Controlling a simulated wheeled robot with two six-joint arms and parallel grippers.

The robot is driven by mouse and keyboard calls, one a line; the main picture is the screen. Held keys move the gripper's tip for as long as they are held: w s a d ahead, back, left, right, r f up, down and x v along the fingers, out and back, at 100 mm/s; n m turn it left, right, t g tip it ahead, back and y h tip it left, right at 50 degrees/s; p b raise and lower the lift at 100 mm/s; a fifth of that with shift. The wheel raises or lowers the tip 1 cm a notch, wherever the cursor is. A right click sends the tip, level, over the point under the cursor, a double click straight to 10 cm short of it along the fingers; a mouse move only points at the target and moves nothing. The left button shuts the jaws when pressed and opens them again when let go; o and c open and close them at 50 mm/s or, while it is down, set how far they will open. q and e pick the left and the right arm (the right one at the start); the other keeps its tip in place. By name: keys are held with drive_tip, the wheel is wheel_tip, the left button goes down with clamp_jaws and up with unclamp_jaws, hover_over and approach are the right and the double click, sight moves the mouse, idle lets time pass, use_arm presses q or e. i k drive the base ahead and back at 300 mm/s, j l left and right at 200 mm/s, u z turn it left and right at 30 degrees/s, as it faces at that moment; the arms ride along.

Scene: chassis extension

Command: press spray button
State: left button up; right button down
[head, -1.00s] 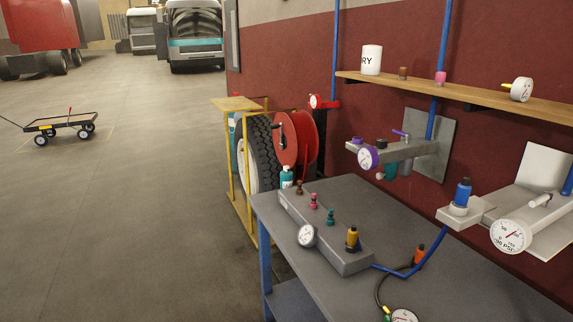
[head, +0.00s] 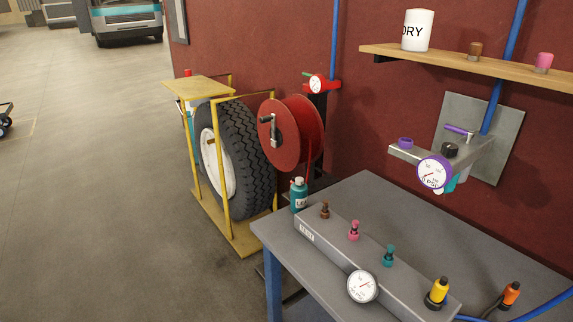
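Neither of my grippers is in view.
A grey manifold (head: 325,245) with coloured fittings and a gauge (head: 362,286) lies on the bench. A tyre (head: 240,158) in a yellow frame (head: 222,190) and a red hose reel (head: 292,135) stand left of it. A shelf (head: 470,62) hangs above. The floor at left is open.

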sight(299, 181)
drive_tip(key=i+j+z, duration=0.1)
drive_tip(key=i+j, duration=0.6)
drive_tip(key=j, duration=0.2)
drive_tip(key=i+j+z, duration=0.15)
drive_tip(key=i+j, duration=0.2)
drive_tip(key=j, duration=0.15)
